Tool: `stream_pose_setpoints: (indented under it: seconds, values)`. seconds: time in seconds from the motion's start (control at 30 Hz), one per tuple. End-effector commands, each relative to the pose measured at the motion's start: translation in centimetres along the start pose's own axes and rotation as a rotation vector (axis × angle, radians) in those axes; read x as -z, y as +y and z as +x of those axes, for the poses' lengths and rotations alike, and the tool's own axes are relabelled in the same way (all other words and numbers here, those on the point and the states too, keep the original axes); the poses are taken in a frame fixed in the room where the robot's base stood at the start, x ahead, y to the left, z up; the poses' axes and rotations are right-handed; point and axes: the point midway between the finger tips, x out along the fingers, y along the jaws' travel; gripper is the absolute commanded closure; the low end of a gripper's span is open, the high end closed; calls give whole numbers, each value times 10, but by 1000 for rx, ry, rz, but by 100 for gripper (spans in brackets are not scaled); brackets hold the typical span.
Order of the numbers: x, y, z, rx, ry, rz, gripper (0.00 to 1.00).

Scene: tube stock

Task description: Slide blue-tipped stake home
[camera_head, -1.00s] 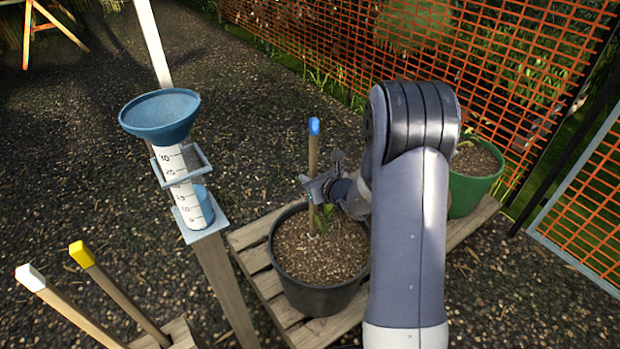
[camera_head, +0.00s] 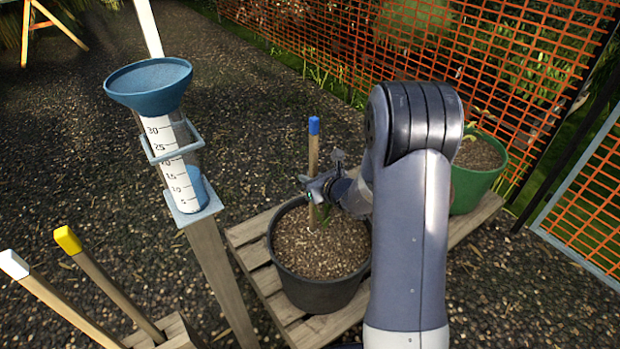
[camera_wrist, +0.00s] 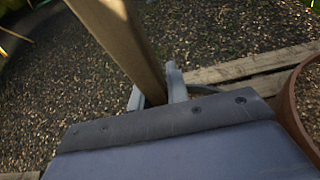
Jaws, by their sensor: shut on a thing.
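The blue-tipped stake (camera_head: 313,150) stands about upright in the black pot (camera_head: 318,291), blue end up. My gripper (camera_head: 313,190) is shut on the stake's wooden shaft, between the blue tip and the soil. In the wrist view the wooden shaft of the stake (camera_wrist: 122,42) runs down between the fingers of my gripper (camera_wrist: 158,95). The stake's bottom end is not visible, so I cannot tell how deep it sits.
The pot stands on a wooden pallet (camera_head: 262,262). A green pot (camera_head: 478,190) is behind my arm. A rain gauge (camera_head: 172,135) on a post stands left. White-tipped (camera_head: 14,264) and yellow-tipped (camera_head: 68,240) stakes lean at lower left. Orange mesh fencing (camera_head: 400,45) runs behind.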

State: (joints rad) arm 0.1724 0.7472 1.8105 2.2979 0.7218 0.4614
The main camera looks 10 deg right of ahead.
Motion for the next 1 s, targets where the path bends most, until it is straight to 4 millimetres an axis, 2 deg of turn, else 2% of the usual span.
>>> stream_pose_setpoints:
  seconds: [0.37,1.0]
  values:
    - [2,0,1,0,-1,0,100]
    - [22,0,9,0,-1,1,100]
